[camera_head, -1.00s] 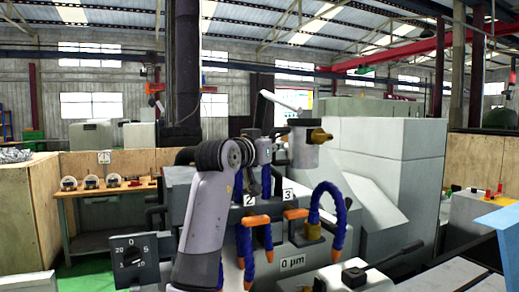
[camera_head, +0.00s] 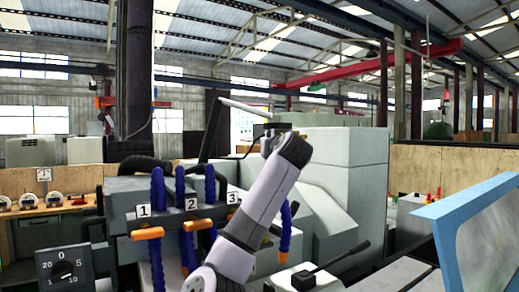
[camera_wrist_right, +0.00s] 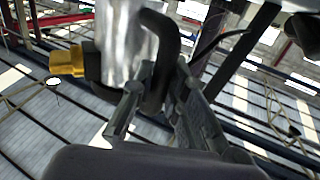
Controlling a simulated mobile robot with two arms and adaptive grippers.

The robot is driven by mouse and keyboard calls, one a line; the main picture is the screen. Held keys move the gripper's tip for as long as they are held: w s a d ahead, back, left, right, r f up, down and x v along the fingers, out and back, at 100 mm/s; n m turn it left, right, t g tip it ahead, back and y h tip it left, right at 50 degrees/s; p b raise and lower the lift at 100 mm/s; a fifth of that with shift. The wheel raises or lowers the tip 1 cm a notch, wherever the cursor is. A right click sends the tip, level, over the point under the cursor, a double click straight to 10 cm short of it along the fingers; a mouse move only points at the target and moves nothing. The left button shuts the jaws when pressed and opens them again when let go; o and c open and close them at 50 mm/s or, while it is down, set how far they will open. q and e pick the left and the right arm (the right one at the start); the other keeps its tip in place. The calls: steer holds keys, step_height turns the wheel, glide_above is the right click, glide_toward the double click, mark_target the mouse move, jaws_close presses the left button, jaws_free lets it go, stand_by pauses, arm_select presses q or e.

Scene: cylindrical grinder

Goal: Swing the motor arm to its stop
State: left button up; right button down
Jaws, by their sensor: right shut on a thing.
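In the right wrist view my right gripper (camera_wrist_right: 158,80) is shut on a dark curved bar (camera_wrist_right: 168,42) that runs between its fingers. Next to the bar is a shiny, blurred metal cylinder (camera_wrist_right: 124,38), with a brass-yellow fitting (camera_wrist_right: 66,61) to its left. They look like parts of the motor arm. In the head view my right arm (camera_head: 262,205) rises in front of the grinder and hides the gripper and the cylinder. Left of it, a thin white bar (camera_head: 245,107) sticks out from a dark post (camera_head: 210,130). My left gripper is not in view.
Blue hoses with orange nozzles (camera_head: 157,190) stand by plates numbered 1, 2 and 3. A dial (camera_head: 64,269) is at lower left, a black lever (camera_head: 340,257) at lower right. A blue-framed panel (camera_head: 465,205) stands at right. A grey cabinet (camera_head: 350,180) is behind my arm.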

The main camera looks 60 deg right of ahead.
steer(key=shift+d, duration=0.4)
steer(key=shift+s+r, duration=0.1)
steer(key=shift+r, duration=0.1)
steer(key=c, duration=1.9)
jaws_free()
steer(key=shift+c, duration=0.2)
steer(key=o, duration=0.4)
steer(key=shift+d+f, duration=0.2)
steer(key=shift+d, duration=0.1)
steer(key=shift+a, duration=0.2)
steer(key=shift+a, duration=0.1)
steer(key=v, duration=1.1)
steer(key=shift+s+a, duration=0.2)
steer(key=shift+s, duration=0.15)
